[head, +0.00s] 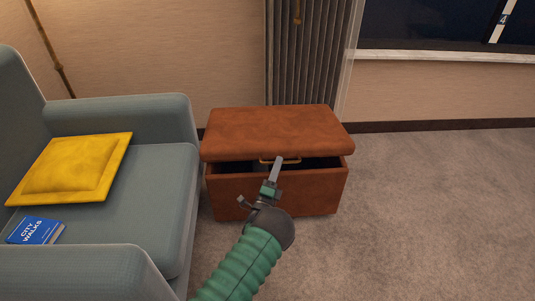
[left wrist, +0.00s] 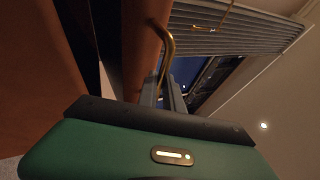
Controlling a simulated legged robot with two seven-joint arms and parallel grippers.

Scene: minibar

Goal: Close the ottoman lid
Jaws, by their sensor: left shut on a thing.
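The brown leather ottoman (head: 275,192) stands on the carpet in the middle of the head view. Its lid (head: 280,130) is partly raised at the front, with a dark gap between lid and box. A brass handle (head: 290,160) sits at the lid's front edge; it also shows as a curved brass bar in the left wrist view (left wrist: 170,45). My left gripper (head: 278,165) is at the handle, with its fingers (left wrist: 168,95) shut on it. The inside of the box is mostly hidden in shadow. My right gripper is in neither view.
A grey-blue armchair (head: 160,185) stands close to the ottoman's left side, with a yellow cushion (head: 75,168) and a blue book (head: 36,231) on it. A pleated curtain (head: 305,60) hangs behind. The carpet (head: 430,200) to the right is clear.

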